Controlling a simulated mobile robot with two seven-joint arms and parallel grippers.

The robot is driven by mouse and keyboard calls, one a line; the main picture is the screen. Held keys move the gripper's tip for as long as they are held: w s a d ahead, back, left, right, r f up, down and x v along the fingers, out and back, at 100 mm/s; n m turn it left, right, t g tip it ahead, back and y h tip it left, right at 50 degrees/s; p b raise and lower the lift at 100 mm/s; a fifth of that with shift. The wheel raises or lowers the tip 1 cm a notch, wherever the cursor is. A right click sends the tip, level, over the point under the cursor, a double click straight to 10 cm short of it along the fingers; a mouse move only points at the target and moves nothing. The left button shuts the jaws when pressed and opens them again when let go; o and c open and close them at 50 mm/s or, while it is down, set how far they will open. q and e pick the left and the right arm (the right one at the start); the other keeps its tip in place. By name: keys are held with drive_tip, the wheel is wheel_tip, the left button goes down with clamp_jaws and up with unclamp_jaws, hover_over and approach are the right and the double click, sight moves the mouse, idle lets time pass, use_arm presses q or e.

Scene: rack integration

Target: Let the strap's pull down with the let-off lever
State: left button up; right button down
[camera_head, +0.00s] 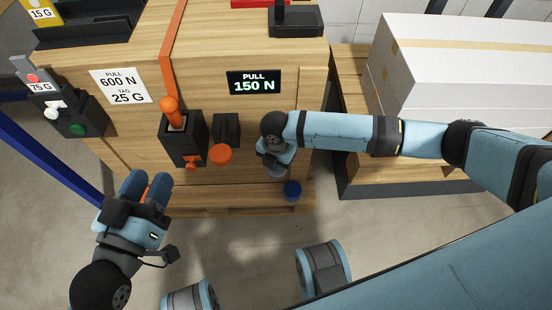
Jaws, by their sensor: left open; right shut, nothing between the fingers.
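The orange strap (172,40) runs over the wooden crate (215,70) down to a black tensioner (184,140). An upright orange-knobbed lever (171,108) stands on the tensioner, and a small orange part (190,162) sits at its lower front. An orange disc (220,154) is just right of it, below a black block (226,128). I cannot tell which part is the let-off lever. A display (254,83) reads PULL 150 N. My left gripper (147,186) is open, below and left of the tensioner. My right gripper (275,168) is shut and empty, right of the disc; its fingertips are hard to make out.
A white sign (121,86) reads PULL 600 N, TAG 25 G. A black box with a green button (78,129) is at the left. White cartons (455,75) on a pallet stand at the right.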

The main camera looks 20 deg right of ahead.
drive_tip(key=shift+r+p, duration=1.05)
drive_tip(key=shift+p, duration=0.3)
drive_tip(key=shift+f, duration=0.1)
